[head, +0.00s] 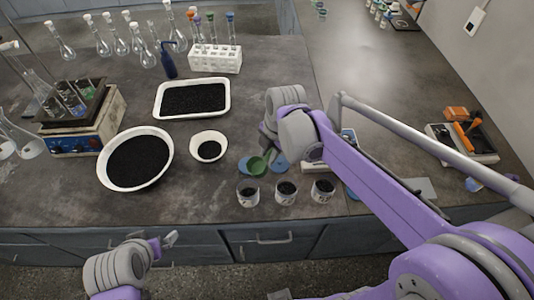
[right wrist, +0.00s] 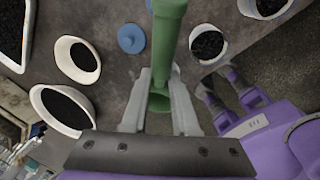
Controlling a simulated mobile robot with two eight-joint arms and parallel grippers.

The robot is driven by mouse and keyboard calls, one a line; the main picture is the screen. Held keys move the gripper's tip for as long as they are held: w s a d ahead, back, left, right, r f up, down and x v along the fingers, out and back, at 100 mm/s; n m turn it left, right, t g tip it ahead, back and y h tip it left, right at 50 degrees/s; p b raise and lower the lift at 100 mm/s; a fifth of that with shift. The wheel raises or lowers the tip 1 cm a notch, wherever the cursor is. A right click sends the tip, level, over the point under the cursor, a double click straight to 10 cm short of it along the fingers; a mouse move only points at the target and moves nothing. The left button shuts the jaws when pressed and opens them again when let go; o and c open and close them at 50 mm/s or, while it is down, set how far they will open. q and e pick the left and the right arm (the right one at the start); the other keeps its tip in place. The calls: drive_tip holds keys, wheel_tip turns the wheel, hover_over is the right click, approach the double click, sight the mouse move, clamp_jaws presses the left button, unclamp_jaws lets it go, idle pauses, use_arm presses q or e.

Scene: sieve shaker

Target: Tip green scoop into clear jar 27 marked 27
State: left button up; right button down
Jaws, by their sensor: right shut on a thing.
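The green scoop (head: 258,164) is in my right gripper (head: 268,142), which is shut on its handle. In the right wrist view the scoop's green handle (right wrist: 165,45) runs between the fingers (right wrist: 160,105). Three clear jars with dark contents stand in a row near the front edge: left (head: 248,195), middle (head: 286,196) and right (head: 323,192). Their labels are too small to read surely, so I cannot tell which is 27. The scoop is above and behind the left jar, apart from it. My left gripper (head: 171,239) is low at the front; its opening is unclear.
Blue lids (head: 280,165) lie behind the jars. A small white bowl (head: 222,137), a large white bowl (head: 165,140) and a white tray (head: 228,84) hold black grains. A hotplate (head: 75,140), flasks and a tube rack (head: 215,62) stand further left and back.

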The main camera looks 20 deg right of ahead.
use_arm(q)
drive_tip(key=shift+w, duration=0.1)
use_arm(e)
drive_tip(key=shift+w, duration=0.1)
drive_tip(key=shift+f, duration=0.15)
drive_tip(key=shift+w+d+f+g+y+b, duration=0.15)
drive_tip(key=shift+f+g+y+b, duration=0.15)
drive_tip(key=shift+y, duration=0.25)
drive_tip(key=shift+s+d+f+g+y+b, duration=0.1)
drive_tip(key=shift+f+y+b, duration=0.05)
drive_tip(key=shift+y+b, duration=0.35)
drive_tip(key=shift+y, duration=0.55)
drive_tip(key=shift+r+y, duration=0.1)
drive_tip(key=shift+y, duration=0.2)
use_arm(q)
drive_tip(key=f, duration=0.1)
drive_tip(key=s+f, duration=0.1)
drive_tip(key=shift+s+f, duration=0.15)
drive_tip(key=shift+f, duration=0.25)
